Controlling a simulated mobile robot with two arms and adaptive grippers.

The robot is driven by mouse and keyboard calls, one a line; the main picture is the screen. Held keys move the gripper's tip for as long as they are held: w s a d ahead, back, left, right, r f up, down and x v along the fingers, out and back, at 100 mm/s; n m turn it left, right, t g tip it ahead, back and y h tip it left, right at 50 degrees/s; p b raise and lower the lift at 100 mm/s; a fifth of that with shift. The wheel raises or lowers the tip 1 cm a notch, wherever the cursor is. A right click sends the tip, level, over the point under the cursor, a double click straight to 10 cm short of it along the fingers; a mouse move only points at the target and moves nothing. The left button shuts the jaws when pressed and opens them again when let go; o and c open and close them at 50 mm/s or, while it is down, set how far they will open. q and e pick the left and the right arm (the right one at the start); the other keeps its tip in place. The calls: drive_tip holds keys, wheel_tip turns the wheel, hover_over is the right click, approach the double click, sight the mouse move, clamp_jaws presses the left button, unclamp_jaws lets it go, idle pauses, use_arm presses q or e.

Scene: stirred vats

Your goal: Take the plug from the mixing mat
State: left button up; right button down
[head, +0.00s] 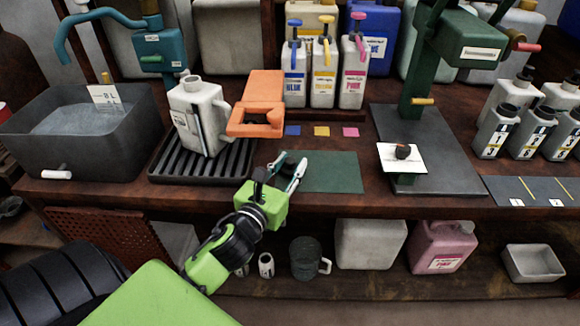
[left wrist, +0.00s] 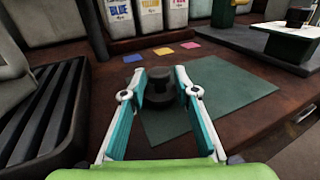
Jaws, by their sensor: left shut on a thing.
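The mixing mat, a dark green sheet (head: 335,172), lies on the wooden bench; it also shows in the left wrist view (left wrist: 235,92). My left gripper (head: 291,172) is over the mat's left part. In the left wrist view, its fingers (left wrist: 160,88) are shut on a black, stepped round plug (left wrist: 161,98). The plug is upright at the fingertips, over the mat; I cannot tell whether its base touches it. In the head view the fingers largely hide the plug. My right gripper is not in view.
Left of the mat stand a black slatted rack (head: 210,165) with a white jug (head: 198,115) and an orange clamp-like part (head: 258,105). Behind are blue, yellow and pink colour cards (head: 322,131) and labelled bottles (head: 323,75). A green press (head: 420,100) stands right.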

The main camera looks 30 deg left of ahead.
sight(290, 160)
use_arm(q)
drive_tip(key=shift+r, duration=0.15)
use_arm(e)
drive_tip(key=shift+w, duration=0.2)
